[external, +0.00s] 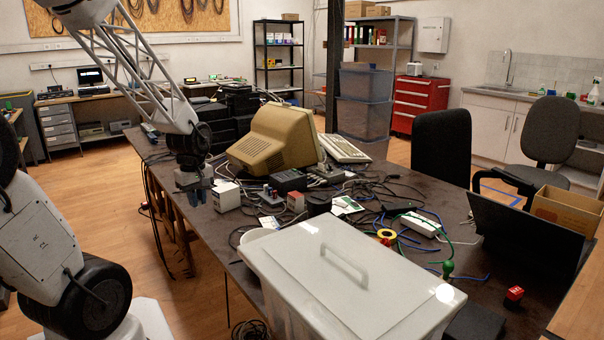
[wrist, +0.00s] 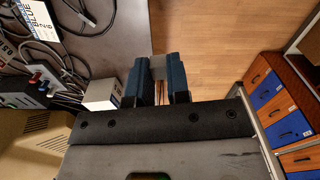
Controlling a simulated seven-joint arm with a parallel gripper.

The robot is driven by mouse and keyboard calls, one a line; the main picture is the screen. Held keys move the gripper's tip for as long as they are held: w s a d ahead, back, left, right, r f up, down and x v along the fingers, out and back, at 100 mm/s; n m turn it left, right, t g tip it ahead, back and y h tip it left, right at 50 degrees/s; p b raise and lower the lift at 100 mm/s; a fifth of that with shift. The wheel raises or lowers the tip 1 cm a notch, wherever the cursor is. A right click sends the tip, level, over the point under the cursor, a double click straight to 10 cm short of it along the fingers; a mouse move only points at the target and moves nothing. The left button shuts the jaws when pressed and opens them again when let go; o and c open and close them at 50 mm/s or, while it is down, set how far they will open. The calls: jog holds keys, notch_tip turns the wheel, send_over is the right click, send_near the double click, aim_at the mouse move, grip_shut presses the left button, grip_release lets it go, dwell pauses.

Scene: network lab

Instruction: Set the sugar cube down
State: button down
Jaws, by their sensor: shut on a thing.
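My gripper (wrist: 159,84) has two dark blue fingers and is shut on a small pale grey block, which I take to be the sugar cube (wrist: 158,66). The cube shows between the fingertips in the wrist view. In the external view my gripper (external: 195,194) points down at the left edge of the dark table (external: 450,205), and I cannot make out the cube there. In the wrist view, wooden floor shows behind the fingers, with the table edge just to their left. The cube's height relative to the tabletop is hard to tell.
A white box (external: 226,196) stands close beside my gripper. A beige monitor (external: 277,136), cables and small devices crowd the table behind. A large white lidded bin (external: 350,275) stands at the front.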

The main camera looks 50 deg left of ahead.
jog(key=w+d+r, duration=0.1)
jog(key=w+d, duration=0.3)
jog(key=w, duration=0.6)
jog(key=w+d+m, duration=0.1)
jog(key=w+d, duration=0.2)
jog(key=w, duration=0.8)
jog(key=w+d+r, duration=0.1)
jog(key=w+d, duration=0.3)
jog(key=w, duration=0.6)
jog(key=w+d+f, duration=0.1)
jog(key=w+d, duration=0.9)
jog(key=d, duration=0.3)
jog(key=w+d+f, duration=0.2)
jog(key=w+d, duration=0.7)
jog(key=d, duration=0.5)
jog(key=shift+m, duration=0.4)
jog(key=shift+f, duration=2.45)
jog(key=shift+f, duration=0.1)
jog(key=shift+f, duration=3)
